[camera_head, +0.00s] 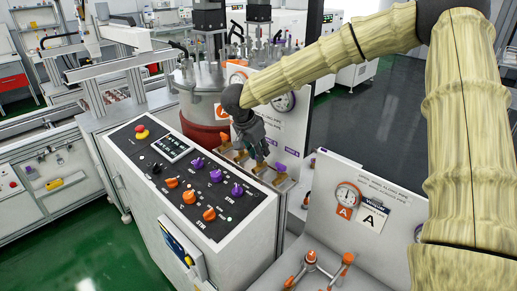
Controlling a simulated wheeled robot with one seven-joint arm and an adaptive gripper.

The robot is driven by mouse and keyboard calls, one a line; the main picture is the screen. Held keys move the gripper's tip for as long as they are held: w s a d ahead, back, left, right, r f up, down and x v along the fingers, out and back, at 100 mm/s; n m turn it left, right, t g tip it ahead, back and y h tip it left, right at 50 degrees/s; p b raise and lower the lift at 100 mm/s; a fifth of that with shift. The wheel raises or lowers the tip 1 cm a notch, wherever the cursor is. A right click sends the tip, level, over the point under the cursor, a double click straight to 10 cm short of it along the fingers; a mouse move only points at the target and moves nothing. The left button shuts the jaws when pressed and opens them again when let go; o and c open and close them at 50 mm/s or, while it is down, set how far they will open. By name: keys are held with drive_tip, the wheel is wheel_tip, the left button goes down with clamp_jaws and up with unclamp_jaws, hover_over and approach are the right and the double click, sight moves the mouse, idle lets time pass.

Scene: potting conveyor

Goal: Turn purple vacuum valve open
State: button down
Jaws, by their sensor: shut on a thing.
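My gripper (259,155), dark grey, points down behind the black control panel, in front of the large vessel. It is shut on a small valve handle among the brass-coloured valve fittings. The fingers hide most of this handle, so its turn angle cannot be told. A purple valve part (280,167) shows just right of the fingertips, on the brass-coloured fittings. An orange valve handle (224,148) stands to the left of the gripper.
The sloping control panel (231,211) carries orange and purple knobs and a red stop button (142,131). The vessel (203,100) stands behind the valves. A white cabinet (370,235) with a gauge and orange-handled valves stands at the front right.

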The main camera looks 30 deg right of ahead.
drive_tip(key=c, duration=1.5)
unclamp_jaws()
drive_tip(key=shift+c, duration=0.2)
drive_tip(key=shift+r, duration=0.1)
drive_tip(key=v, duration=1.1)
drive_tip(key=shift+r, duration=0.35)
drive_tip(key=shift+a, duration=0.15)
